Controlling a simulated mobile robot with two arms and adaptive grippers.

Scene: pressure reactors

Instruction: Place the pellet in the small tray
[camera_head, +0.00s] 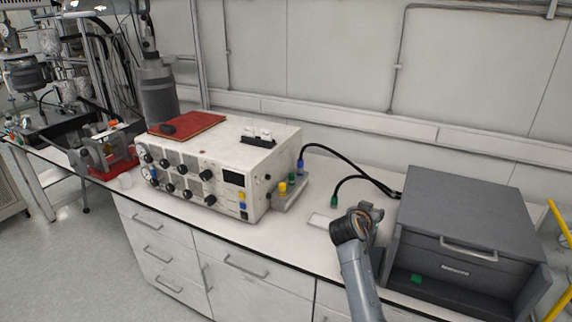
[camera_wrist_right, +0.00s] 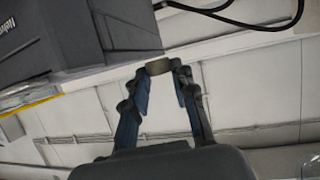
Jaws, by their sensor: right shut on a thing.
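My right gripper (camera_head: 372,218) is above the bench, just left of the grey box, seen partly from behind its own wrist. In the right wrist view its two fingers (camera_wrist_right: 160,72) are closed on a small brownish-grey block, which I take to be the pellet (camera_wrist_right: 158,66). The pellet is hidden in the head view. A small pale flat piece (camera_head: 320,219) lies on the bench left of the gripper. It may be the small tray, but I cannot tell for sure. My left gripper is in neither view.
The dark grey box (camera_head: 462,222) with a handle stands at the right, with a small green block (camera_head: 416,279) in its open front. A white instrument (camera_head: 222,165) with knobs stands left, a red book (camera_head: 187,124) on top. Black cables (camera_head: 350,163) run along the back.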

